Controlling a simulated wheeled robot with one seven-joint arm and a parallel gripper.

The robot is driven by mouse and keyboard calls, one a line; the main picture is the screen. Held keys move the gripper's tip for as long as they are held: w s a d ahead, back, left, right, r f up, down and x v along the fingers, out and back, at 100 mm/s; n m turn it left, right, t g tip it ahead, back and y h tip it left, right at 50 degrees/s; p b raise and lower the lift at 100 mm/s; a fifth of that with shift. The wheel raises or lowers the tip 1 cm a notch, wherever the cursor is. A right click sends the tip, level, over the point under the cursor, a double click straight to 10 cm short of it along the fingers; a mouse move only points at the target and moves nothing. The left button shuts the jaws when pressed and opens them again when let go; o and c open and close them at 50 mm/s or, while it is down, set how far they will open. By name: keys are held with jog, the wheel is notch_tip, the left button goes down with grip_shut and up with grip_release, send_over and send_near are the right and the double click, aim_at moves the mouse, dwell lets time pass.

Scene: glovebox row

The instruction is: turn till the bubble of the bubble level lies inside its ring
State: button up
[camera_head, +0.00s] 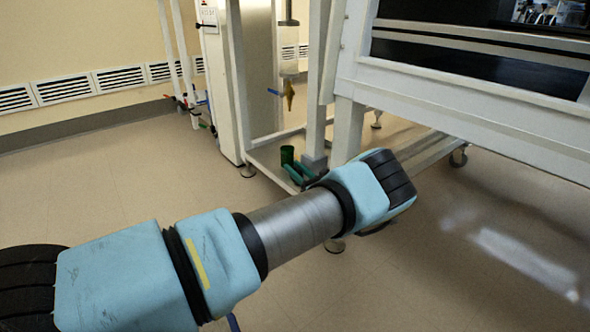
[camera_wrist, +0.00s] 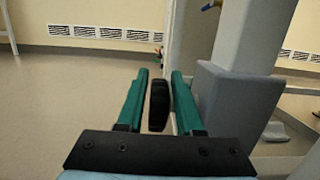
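I cannot make out the bubble level, its bubble or its ring in either view. My gripper (camera_head: 300,173) reaches low beside a grey block at the foot of a white frame leg. In the wrist view my gripper (camera_wrist: 160,74) has its two green fingers apart. A black ridged part (camera_wrist: 158,105), like a wheel or knob seen edge-on, shows between the fingers. Narrow gaps seem to show on both sides of it, so no grip is visible. In the head view my wrist and gripper hide this part.
The grey block (camera_head: 314,162) stands close right of the fingers; it also fills the right of the wrist view (camera_wrist: 235,105). A white cabinet (camera_head: 222,90) stands behind. Open floor (camera_head: 110,190) lies to the left.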

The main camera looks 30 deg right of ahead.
jog(key=p+v, duration=0.3)
jog(key=v, duration=0.7)
jog(key=shift+s, duration=0.4)
jog(key=shift+s+d, duration=0.1)
dwell(0.4)
